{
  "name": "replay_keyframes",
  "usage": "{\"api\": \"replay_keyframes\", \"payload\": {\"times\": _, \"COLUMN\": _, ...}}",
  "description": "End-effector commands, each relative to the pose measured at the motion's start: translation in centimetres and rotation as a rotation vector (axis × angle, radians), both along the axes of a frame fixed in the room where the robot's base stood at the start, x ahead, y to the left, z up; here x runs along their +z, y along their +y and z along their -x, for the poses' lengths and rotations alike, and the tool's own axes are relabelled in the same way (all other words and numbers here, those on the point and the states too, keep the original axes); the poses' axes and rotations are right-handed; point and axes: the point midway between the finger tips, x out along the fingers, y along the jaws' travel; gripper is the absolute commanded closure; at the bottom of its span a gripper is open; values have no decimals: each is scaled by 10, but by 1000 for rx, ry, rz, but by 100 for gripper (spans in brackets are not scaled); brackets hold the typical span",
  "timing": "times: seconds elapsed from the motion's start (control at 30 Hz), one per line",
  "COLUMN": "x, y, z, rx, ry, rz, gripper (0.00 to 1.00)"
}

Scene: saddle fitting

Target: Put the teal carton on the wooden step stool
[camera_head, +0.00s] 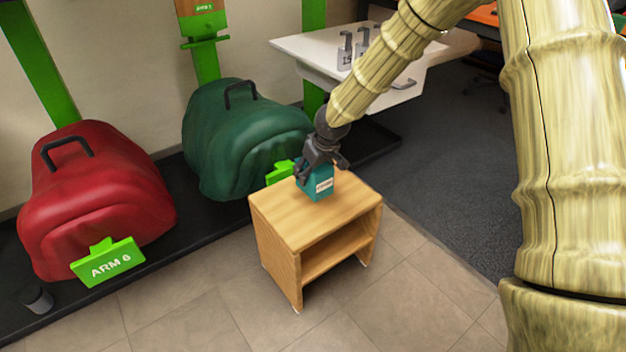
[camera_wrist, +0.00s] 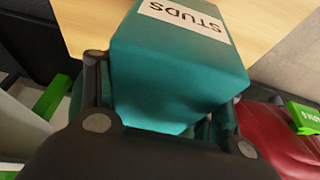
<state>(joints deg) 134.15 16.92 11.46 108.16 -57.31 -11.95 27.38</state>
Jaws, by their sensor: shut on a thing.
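The teal carton (camera_head: 319,184) is at the top of the wooden step stool (camera_head: 290,214), near the back of its top board. In the wrist view the carton (camera_wrist: 180,70) fills the middle and bears a white label reading "STUDS". My gripper (camera_head: 322,166) comes down from above and is shut on the carton, with a dark finger on either side of it. The stool's top (camera_wrist: 262,22) shows behind the carton in the wrist view. Whether the carton's underside touches the board cannot be told.
A green saddle (camera_head: 235,140) and a red saddle (camera_head: 95,200) stand behind and left of the stool on a black base. A green "ARM 6" sign (camera_head: 108,262) fronts the red one. A white drawer table (camera_head: 300,48) stands behind. Tiled floor in front is clear.

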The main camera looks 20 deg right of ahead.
Motion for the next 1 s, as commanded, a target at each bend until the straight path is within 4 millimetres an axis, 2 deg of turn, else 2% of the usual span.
{"api": "replay_keyframes", "payload": {"times": 0.13, "x": -1, "y": -5, "z": -5, "rx": -2, "ry": -1, "rz": -1, "gripper": 76}}
{"api": "replay_keyframes", "payload": {"times": 0.3, "x": -28, "y": -4, "z": -4, "rx": -1, "ry": 0, "rz": -1, "gripper": 76}}
{"api": "replay_keyframes", "payload": {"times": 0.4, "x": -35, "y": -4, "z": -4, "rx": 0, "ry": 0, "rz": 0, "gripper": 76}}
{"api": "replay_keyframes", "payload": {"times": 0.63, "x": -35, "y": -4, "z": -4, "rx": 0, "ry": 0, "rz": 0, "gripper": 76}}
{"api": "replay_keyframes", "payload": {"times": 0.67, "x": -36, "y": -4, "z": -4, "rx": -1, "ry": 1, "rz": 0, "gripper": 34}}
{"api": "replay_keyframes", "payload": {"times": 0.7, "x": -36, "y": -4, "z": -4, "rx": -1, "ry": 1, "rz": 0, "gripper": 26}}
{"api": "replay_keyframes", "payload": {"times": 0.8, "x": -36, "y": -4, "z": -4, "rx": 0, "ry": 1, "rz": 0, "gripper": 10}}
{"api": "replay_keyframes", "payload": {"times": 1.0, "x": -35, "y": -4, "z": -4, "rx": 0, "ry": 0, "rz": 0, "gripper": 10}}
